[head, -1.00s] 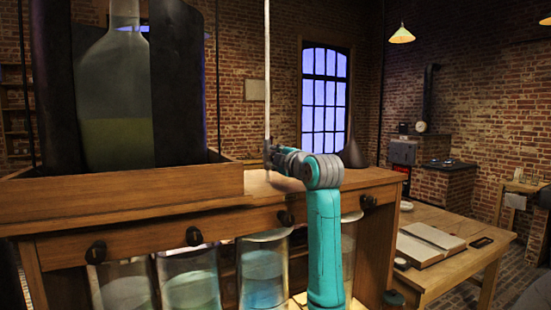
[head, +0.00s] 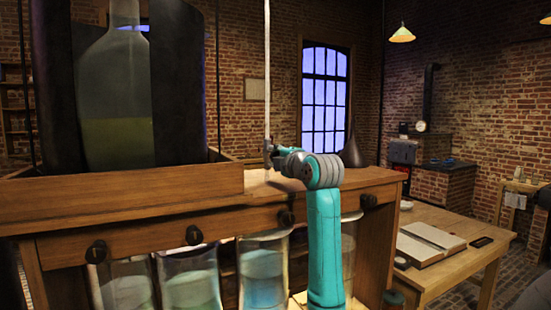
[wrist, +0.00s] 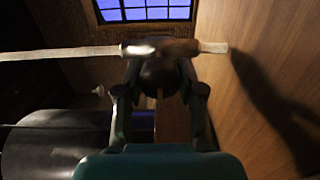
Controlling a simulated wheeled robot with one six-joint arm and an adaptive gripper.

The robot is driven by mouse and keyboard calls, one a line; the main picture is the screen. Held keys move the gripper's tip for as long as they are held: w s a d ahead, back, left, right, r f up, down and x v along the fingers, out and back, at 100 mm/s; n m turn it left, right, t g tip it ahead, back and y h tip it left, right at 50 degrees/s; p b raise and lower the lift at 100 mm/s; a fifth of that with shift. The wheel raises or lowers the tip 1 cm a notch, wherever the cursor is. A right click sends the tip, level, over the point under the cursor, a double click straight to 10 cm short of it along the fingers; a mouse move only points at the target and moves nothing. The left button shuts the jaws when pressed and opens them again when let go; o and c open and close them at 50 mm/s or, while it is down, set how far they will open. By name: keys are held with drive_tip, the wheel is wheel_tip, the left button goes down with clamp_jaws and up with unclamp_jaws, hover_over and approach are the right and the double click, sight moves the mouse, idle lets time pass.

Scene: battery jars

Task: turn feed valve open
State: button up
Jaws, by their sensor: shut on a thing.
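A dark round part, apparently the valve's handle, sits between my fingers. My gripper (head: 272,155) is shut on it, at the pipe's lower end; the gripper also shows in the wrist view (wrist: 160,80). My fingers hide part of the handle, so its exact angle cannot be told.
The cabinet (head: 160,225) has dark knobs along its front and several glass jars below. A large bottle (head: 115,105) of yellowish liquid stands in a wooden tray (head: 120,185) at left. A table (head: 450,238) with an open book (head: 437,240) is at right.

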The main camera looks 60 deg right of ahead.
drive_tip(key=o, duration=1.1)
drive_tip(key=shift+o, duration=0.2)
drive_tip(key=v, duration=1.2)
